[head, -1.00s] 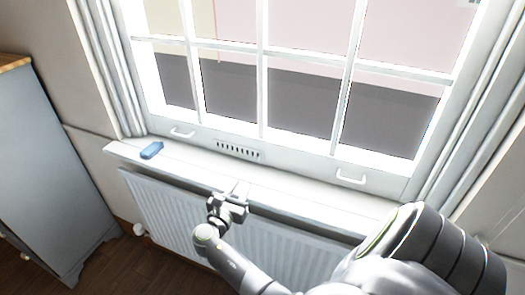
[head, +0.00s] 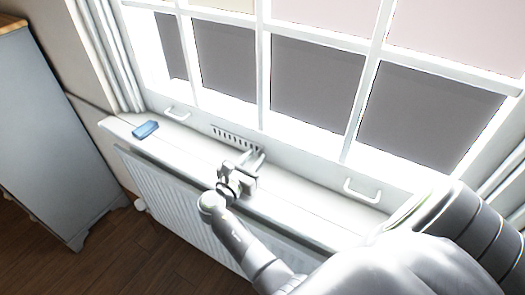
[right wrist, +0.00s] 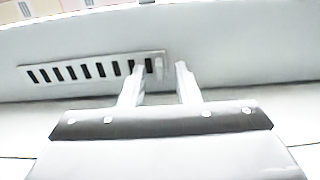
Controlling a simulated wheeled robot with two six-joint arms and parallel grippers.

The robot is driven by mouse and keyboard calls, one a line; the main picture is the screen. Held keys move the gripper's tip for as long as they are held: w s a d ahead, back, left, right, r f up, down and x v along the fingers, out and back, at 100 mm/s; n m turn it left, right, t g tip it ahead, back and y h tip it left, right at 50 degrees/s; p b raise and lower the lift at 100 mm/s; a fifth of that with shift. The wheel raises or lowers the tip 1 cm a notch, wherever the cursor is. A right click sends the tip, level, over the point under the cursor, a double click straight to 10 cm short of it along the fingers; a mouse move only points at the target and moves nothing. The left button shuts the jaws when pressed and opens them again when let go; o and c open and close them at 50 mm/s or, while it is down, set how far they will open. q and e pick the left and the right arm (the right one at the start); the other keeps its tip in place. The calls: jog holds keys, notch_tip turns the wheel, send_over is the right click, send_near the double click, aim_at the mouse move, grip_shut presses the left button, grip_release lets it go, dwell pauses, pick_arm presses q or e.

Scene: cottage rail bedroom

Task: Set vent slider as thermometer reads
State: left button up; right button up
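The vent (head: 232,137) is a pale strip with a row of dark slots, set in the bottom rail of the window. In the right wrist view the vent (right wrist: 85,70) runs left from between my fingers. A small pale knob, apparently the slider (right wrist: 158,67), shows at its right end. My right gripper (head: 252,160) is at the vent's right end, fingers pointing at the rail. In the right wrist view the right gripper (right wrist: 162,70) is open, its fingers apart on either side of the knob; contact cannot be told. No readable thermometer shows. My left gripper is out of view.
A small blue object (head: 145,129) lies on the left of the white sill (head: 190,148). Two white handles (head: 178,113) (head: 361,192) stick out from the rail. A ribbed radiator (head: 180,200) is below the sill. A grey cabinet (head: 45,130) stands at left.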

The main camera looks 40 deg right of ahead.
jog(key=shift+w+d, duration=0.1)
jog(key=shift+d, duration=0.1)
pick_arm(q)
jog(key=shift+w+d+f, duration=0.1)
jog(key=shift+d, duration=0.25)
pick_arm(e)
jog(key=shift+r, duration=0.1)
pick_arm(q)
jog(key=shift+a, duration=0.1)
pick_arm(e)
jog(key=shift+a, duration=0.1)
grip_shut()
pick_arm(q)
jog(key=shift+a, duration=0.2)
